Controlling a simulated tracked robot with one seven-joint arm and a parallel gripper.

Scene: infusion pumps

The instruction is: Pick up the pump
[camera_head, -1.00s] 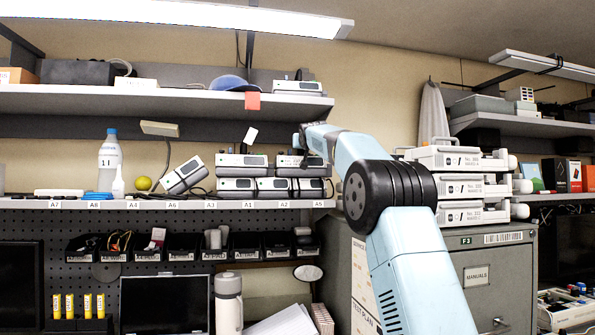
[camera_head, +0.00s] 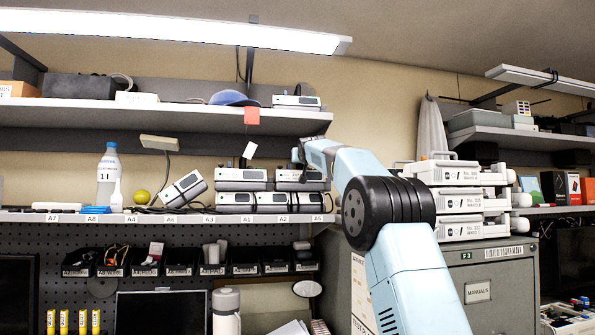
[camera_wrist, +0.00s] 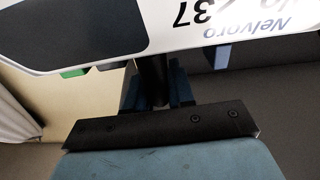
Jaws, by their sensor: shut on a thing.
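A white and grey pump (camera_head: 297,176) is at the top of the right-hand stack on the middle shelf. My gripper (camera_head: 304,158) is at this pump, and my arm reaches in from the right and hides part of that area. In the wrist view the pump's white face (camera_wrist: 215,22) fills the top, with a dark panel and upside-down lettering that includes "237". My gripper (camera_wrist: 155,88) is shut on the pump there. The exact contact is dark and partly hidden. I cannot tell whether the pump is clear of the one below.
Another pump stack (camera_head: 241,180) stands close on the left, and a tilted pump (camera_head: 184,188) leans beyond it. The upper shelf (camera_head: 180,112) is overhead. White stacked units (camera_head: 460,200) stand on the cabinet at right. A bottle (camera_head: 108,175) stands at left.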

